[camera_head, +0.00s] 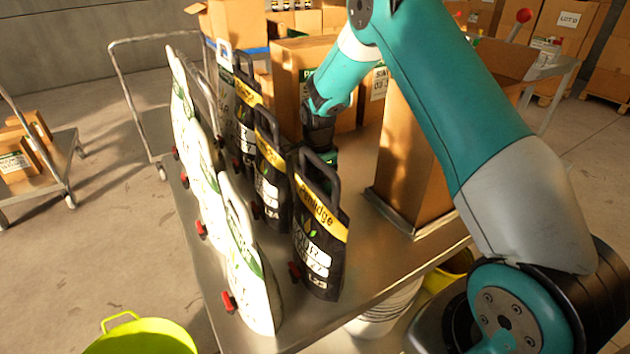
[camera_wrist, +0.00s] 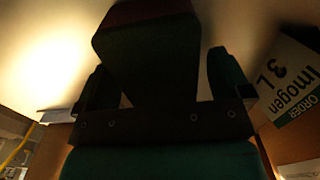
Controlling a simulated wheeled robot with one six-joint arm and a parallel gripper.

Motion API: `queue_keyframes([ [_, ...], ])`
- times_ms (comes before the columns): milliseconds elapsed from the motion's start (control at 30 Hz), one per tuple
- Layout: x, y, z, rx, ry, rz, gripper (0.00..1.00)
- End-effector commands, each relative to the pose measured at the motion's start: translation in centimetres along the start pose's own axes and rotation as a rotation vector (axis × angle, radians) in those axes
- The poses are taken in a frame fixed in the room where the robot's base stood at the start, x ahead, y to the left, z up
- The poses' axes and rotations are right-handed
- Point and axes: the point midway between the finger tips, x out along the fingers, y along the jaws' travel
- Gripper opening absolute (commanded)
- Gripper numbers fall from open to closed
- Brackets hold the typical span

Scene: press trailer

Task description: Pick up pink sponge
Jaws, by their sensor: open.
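My gripper (camera_head: 325,150) points down behind the black pouches in the head view, its tips partly hidden by a pouch handle. In the wrist view my gripper (camera_wrist: 165,85) is open, one finger at each side. Between the fingers is a dark, shadowed block (camera_wrist: 145,50) with a dull reddish far end (camera_wrist: 150,10). A gap shows between it and the right finger; the left finger is close to its side. Its colour is too dark to tell whether it is the pink sponge. No clearly pink sponge shows in the head view.
Black pouches (camera_head: 322,240) and white pouches (camera_head: 245,262) stand in rows on the metal trailer top (camera_head: 365,285). A tall carton (camera_head: 412,165) stands right of my gripper, and more cartons (camera_head: 300,60) behind. A labelled carton (camera_wrist: 290,80) is close at right in the wrist view.

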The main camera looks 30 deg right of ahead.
Motion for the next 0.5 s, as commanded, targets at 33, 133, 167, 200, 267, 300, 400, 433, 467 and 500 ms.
queue_keyframes([
  [33, 0.0, 0.0, 0.0, 0.0, 0.0, 0.0, 0.89],
  [133, -0.01, 0.0, 0.01, 0.0, 0.0, 0.0, 0.66],
  [167, -0.02, 0.0, 0.01, 0.0, 0.0, 0.0, 0.59],
  [200, -0.02, 0.0, 0.01, 0.0, 0.0, 0.0, 0.5],
  [267, -0.02, 0.0, 0.01, 0.0, 0.0, 0.0, 0.43],
  [300, -0.02, 0.0, 0.01, 0.0, 0.0, 0.0, 0.4],
  [400, -0.03, 0.0, 0.01, 0.0, 0.0, 0.0, 0.4],
  [433, -0.03, 0.01, 0.01, 0.0, 0.0, 0.0, 0.4],
  [467, -0.04, 0.0, 0.01, 0.0, 0.0, 0.0, 0.4],
  [500, -0.07, 0.0, 0.01, 0.0, 0.0, 0.0, 0.4],
])
